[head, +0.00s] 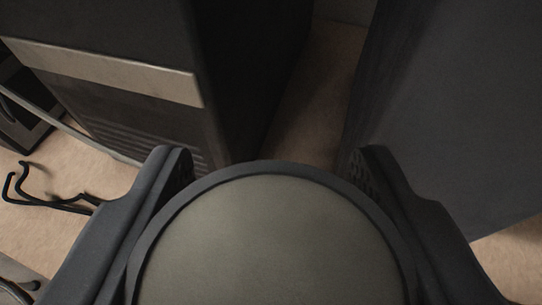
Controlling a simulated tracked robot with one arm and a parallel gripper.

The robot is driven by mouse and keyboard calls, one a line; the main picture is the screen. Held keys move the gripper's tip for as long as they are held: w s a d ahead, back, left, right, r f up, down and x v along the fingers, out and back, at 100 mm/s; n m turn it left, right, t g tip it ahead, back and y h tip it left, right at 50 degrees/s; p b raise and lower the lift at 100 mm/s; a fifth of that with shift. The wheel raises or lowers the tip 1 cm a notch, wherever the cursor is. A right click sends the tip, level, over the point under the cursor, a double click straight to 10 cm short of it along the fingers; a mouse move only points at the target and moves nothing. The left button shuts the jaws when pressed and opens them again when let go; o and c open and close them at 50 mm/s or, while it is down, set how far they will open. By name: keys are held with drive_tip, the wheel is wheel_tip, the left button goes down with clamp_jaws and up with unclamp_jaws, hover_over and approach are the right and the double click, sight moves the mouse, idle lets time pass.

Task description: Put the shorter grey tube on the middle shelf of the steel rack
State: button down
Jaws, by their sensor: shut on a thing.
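My gripper (273,162) has its two dark fingers on either side of a round grey thing with a dark rim, which I take to be the grey tube (270,240) seen end-on. The gripper is shut on it. The round end fills the lower middle of the head view and hides the rest of the tube, so I cannot tell its length. The second tube is not in view. I cannot make out the steel rack or its middle shelf.
A dark cabinet (130,100) with a pale strip and slots stands ahead on the left. A large dark panel (455,110) stands on the right. A narrow gap of tan floor (312,100) lies between them. Bent black hooks or cables (50,200) lie at the left.

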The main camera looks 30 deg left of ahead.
drive_tip(key=shift+w+a+f, duration=0.1)
drive_tip(key=shift+w+f, duration=0.05)
drive_tip(key=shift+f, duration=0.55)
drive_tip(key=c, duration=0.7)
unclamp_jaws()
drive_tip(key=shift+f, duration=0.1)
drive_tip(key=shift+o, duration=0.2)
drive_tip(key=p+v, duration=0.1)
drive_tip(key=v, duration=1.1)
